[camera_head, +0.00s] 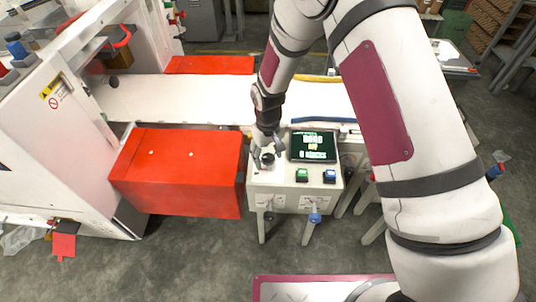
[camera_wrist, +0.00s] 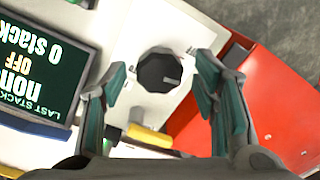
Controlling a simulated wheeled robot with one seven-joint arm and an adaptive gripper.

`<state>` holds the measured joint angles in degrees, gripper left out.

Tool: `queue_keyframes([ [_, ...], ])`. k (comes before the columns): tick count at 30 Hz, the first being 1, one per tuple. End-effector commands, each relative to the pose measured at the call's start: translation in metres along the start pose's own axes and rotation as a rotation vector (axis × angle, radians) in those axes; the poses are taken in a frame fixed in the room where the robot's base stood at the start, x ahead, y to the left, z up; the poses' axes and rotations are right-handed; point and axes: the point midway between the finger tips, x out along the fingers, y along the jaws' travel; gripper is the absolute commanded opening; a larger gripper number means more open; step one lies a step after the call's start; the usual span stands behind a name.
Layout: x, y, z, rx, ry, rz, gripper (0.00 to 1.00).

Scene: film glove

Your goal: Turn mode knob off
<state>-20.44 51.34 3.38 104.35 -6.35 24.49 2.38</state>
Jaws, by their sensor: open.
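The mode knob is a dark round, faceted knob (camera_wrist: 158,72) on the white panel, with a light pointer mark toward its right side in the wrist view. In the head view the knob (camera_head: 267,159) is small and partly covered by my gripper (camera_head: 265,147). My gripper (camera_wrist: 158,66) is open, with one teal-padded finger on each side of the knob and visible gaps between. No contact with the knob shows. The control box (camera_head: 265,184) carries a dark screen (camera_head: 312,146); in the wrist view the screen (camera_wrist: 40,62) shows "OFF" in yellow and "0 stack".
A green button (camera_head: 302,175) and a blue button (camera_head: 330,176) sit below the screen. A red box-shaped guard (camera_head: 180,172) stands close to the left of the control box. A white conveyor (camera_head: 200,100) runs behind it. Grey floor lies open in front.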

Motion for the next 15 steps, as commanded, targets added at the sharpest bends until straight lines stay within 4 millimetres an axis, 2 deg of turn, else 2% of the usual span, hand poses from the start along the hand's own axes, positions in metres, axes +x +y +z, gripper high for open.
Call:
queue_keyframes([
  [4, -0.004, 0.0, -0.001, 0.001, 0.002, 0.0, 0.55],
  [7, -0.015, 0.0, -0.001, 0.001, 0.002, 0.0, 0.55],
  [15, -0.068, 0.001, -0.001, 0.001, 0.005, 0.001, 0.55],
])
